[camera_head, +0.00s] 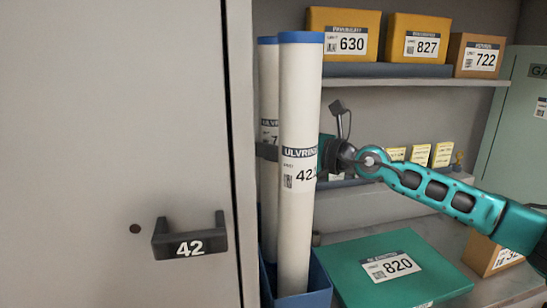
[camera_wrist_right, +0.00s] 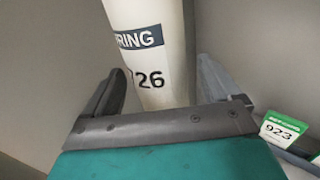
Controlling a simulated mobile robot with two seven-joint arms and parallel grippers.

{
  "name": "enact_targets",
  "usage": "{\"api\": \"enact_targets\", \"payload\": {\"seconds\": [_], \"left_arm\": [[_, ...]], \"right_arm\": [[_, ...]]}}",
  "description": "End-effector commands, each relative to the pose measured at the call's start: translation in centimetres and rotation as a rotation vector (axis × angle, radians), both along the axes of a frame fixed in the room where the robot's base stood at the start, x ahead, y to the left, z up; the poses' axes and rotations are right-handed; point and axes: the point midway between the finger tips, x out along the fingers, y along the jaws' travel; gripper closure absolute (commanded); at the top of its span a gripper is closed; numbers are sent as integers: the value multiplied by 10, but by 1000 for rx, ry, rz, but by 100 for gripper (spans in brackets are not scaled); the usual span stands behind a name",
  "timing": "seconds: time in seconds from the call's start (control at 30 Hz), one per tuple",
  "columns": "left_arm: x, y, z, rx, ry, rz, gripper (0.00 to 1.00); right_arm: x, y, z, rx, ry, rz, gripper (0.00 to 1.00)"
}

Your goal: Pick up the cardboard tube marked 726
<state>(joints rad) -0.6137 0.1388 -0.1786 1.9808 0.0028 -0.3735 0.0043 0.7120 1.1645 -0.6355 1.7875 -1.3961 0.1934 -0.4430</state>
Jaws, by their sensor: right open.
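The tube marked 726 shows in the right wrist view (camera_wrist_right: 155,45) as a white tube with "26" readable on its label. In the head view the rear white tube (camera_head: 268,90), with a blue cap and a "7" on its label, is mostly hidden behind a front tube. My right gripper (camera_wrist_right: 160,88) is open, with one finger on each side of the 726 tube. In the head view the right gripper (camera_head: 335,150) reaches in behind the front tube, which hides most of its fingers. Whether a finger touches the tube, I cannot tell. My left gripper is not in view.
The front tube (camera_head: 300,100), its label starting "42", stands close before the rear one in a blue bin (camera_head: 307,296). A grey locker door with handle 42 (camera_head: 190,238) is at left. Boxes 630 (camera_head: 343,20), 827 (camera_head: 417,20) and 722 (camera_head: 477,40) sit on a shelf above a green box (camera_head: 430,265).

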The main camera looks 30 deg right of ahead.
Motion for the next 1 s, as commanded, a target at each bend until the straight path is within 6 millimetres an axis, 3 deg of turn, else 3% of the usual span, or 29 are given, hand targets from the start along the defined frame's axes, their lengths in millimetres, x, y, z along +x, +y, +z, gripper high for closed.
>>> {"api": "enact_targets", "payload": {"seconds": [0.13,0.4,1.0], "left_arm": [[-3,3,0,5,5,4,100],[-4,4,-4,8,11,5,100],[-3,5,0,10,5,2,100]], "right_arm": [[11,7,1,0,1,1,10],[12,7,-1,-1,2,0,11],[12,7,-1,-1,2,0,68]]}}
